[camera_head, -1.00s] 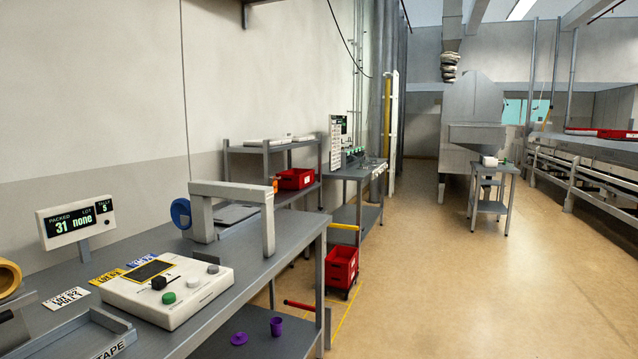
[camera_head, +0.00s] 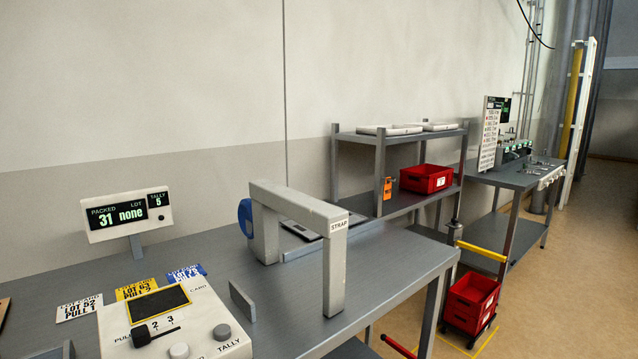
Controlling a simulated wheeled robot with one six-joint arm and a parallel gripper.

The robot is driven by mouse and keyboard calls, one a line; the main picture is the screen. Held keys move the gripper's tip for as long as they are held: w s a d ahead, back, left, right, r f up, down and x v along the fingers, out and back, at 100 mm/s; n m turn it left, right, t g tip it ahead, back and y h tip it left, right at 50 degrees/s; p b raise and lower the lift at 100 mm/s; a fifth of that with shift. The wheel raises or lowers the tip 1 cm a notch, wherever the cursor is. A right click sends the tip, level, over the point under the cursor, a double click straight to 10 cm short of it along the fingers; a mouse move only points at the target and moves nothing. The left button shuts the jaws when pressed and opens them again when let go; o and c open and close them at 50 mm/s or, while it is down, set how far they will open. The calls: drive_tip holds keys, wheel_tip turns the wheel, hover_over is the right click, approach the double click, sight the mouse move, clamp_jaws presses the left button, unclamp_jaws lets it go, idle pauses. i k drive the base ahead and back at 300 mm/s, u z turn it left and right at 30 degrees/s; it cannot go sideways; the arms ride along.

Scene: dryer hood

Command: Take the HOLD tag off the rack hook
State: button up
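A small orange tag (camera_head: 388,188) with dark lettering, likely the HOLD tag, hangs at the front left post of the grey rack (camera_head: 380,160) beyond the workbench. The hook behind it is too small to make out. My gripper is not in view.
A grey workbench (camera_head: 400,262) fills the foreground, carrying a STRAP arch (camera_head: 334,262), a control box (camera_head: 215,318), a display (camera_head: 128,214) and lot cards (camera_head: 136,290). A red bin (camera_head: 426,179) sits on the rack shelf. Red crates (camera_head: 471,300) stand on the floor; clear floor lies at right.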

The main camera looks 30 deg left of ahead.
sight(387, 189)
drive_tip(key=u, duration=0.4)
drive_tip(key=i, duration=0.8)
drive_tip(key=z, duration=0.9)
drive_tip(key=i, duration=4.15)
drive_tip(key=u, duration=4.45)
